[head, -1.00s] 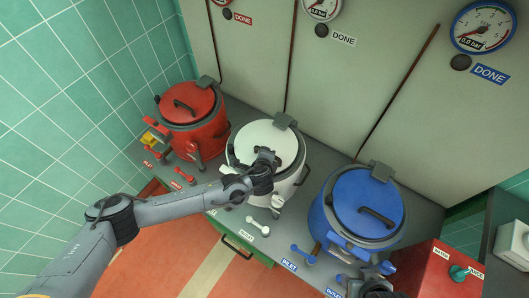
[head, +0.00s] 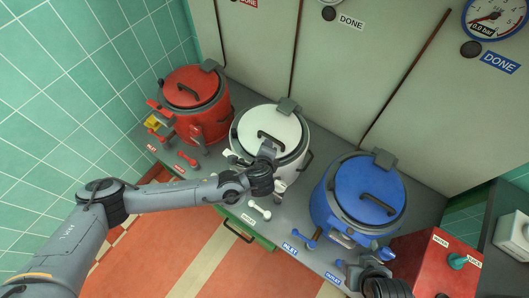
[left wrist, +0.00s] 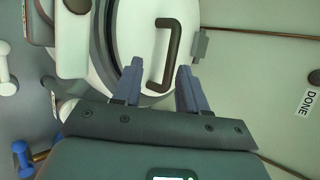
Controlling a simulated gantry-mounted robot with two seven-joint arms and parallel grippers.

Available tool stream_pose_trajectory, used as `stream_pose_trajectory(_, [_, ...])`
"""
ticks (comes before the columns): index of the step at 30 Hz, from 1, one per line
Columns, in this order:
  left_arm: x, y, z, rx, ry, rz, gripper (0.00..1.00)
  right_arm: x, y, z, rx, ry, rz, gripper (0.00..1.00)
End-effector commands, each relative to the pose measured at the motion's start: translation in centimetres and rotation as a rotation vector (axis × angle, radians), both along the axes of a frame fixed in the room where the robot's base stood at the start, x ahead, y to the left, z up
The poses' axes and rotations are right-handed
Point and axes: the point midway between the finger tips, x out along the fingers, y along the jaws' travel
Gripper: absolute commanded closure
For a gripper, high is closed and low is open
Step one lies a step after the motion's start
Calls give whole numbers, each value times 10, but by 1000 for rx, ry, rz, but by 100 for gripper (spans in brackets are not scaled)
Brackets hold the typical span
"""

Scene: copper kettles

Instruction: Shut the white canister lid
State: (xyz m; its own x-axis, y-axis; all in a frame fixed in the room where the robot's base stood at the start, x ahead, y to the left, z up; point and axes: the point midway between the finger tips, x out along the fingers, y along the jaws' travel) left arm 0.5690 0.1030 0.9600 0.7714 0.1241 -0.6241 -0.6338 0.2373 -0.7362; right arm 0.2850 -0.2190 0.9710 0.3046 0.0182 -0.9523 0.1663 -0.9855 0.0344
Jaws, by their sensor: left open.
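The white canister (head: 290,167) stands in the middle of the bench. Its white lid (head: 283,129) lies flat on the rim and looks down, with a dark arched handle (head: 262,113) on top. My left gripper (head: 268,147) is over the lid's front part, just in front of the handle. In the left wrist view my left gripper's fingers (left wrist: 157,80) are apart with nothing held, and the handle (left wrist: 174,55) shows ahead, between them. Whether the fingers touch the lid cannot be told. My right gripper's end (head: 378,284) is partly seen at the bottom edge; its fingers are unclear.
A red canister (head: 205,125) stands left and a blue one (head: 335,218) right, lids down. Small levers (head: 259,209) line the bench front. A red box with a green knob (head: 457,262) is at lower right. Panels with gauges stand behind.

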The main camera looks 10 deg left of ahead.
Motion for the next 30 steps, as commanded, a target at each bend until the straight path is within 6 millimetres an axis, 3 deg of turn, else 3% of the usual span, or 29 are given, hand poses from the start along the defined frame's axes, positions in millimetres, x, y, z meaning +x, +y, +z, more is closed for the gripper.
stream_pose_trajectory(6, [-21,-4,23,-3,-7,1,58,0,1,-1,4,0,-3,51])
stream_pose_trajectory(12, [-31,-6,31,-5,-7,2,58,0,1,-2,5,0,-4,51])
stream_pose_trajectory(26, [-32,-6,32,-5,-7,2,58,0,0,-2,0,0,-1,51])
stream_pose_trajectory(30, [-41,-6,20,-5,17,2,58,0,-1,-2,-4,-1,2,51])
